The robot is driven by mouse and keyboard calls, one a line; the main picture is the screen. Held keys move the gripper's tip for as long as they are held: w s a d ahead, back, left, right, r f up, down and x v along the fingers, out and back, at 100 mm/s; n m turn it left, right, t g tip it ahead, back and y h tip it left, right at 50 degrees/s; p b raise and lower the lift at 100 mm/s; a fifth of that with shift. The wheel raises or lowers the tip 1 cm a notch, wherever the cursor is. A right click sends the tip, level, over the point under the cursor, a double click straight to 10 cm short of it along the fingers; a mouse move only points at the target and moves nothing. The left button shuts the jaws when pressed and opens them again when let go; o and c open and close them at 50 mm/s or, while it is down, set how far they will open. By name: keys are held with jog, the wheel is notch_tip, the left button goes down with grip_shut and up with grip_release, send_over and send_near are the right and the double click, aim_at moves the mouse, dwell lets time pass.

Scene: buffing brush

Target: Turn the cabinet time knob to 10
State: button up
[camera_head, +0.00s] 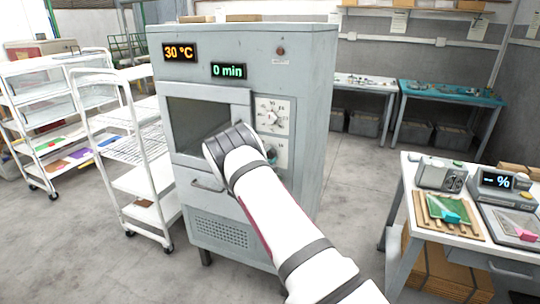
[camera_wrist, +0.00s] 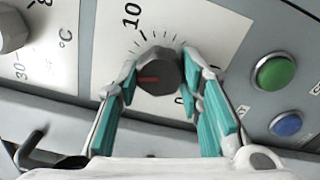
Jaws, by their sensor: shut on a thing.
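The grey cabinet (camera_head: 236,60) stands in the middle of the head view. Its green display (camera_head: 229,71) reads 0 min. In the wrist view the dark grey time knob (camera_wrist: 160,66) sits on a white dial plate (camera_wrist: 215,25) printed with 10 and 0. A red mark on the knob points left in that view. My gripper (camera_wrist: 160,82) has its teal-padded fingers on either side of the knob, shut on it. In the head view my arm hides most of the gripper and the time knob.
The temperature knob (camera_head: 271,117) is above; it also shows in the wrist view (camera_wrist: 10,30). Green (camera_wrist: 275,71) and blue (camera_wrist: 286,124) buttons are beside the dial. The orange display (camera_head: 180,52) reads 30 °C. A white rack cart (camera_head: 147,185) stands left, a worktable (camera_head: 405,170) right.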

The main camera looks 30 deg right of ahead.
jog(key=m+p, duration=0.5)
jog(key=m, duration=0.7)
jog(key=shift+s, duration=0.1)
dwell(0.4)
jog(key=o, duration=1.2)
jog(key=shift+c, duration=0.2)
jog(key=v, duration=1.2)
